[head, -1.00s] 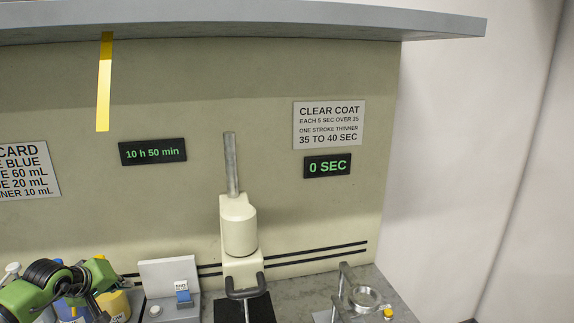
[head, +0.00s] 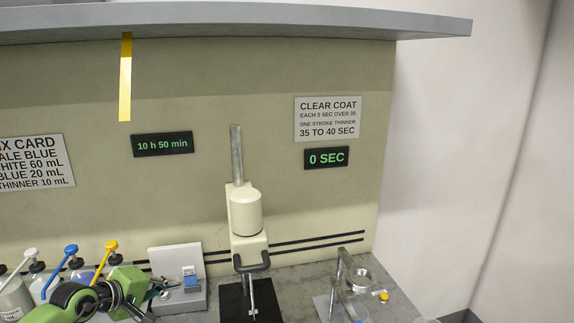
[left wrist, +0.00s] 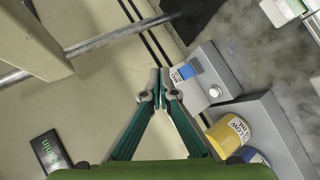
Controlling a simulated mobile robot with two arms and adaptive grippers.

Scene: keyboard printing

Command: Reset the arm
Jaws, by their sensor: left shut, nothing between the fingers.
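My left arm comes in at the lower left of the head view. Its green gripper (head: 158,292) is shut and empty, in front of the pump bottles and beside the small grey-white device (head: 192,298) with a blue tag. In the left wrist view the closed fingertips (left wrist: 159,97) meet with nothing between them. The grey device (left wrist: 212,80) with its blue tag and round white button lies just to their right there. My right gripper is not in view.
Pump bottles with white, blue (head: 71,250) and yellow (head: 111,246) tops stand at left. A cream stirrer (head: 246,212) with a metal rod stands mid-bench. A metal ring stand (head: 345,275) is at right. An overhead shelf (head: 300,22) spans the top. Displays read "10 h 50 min" and "0 SEC".

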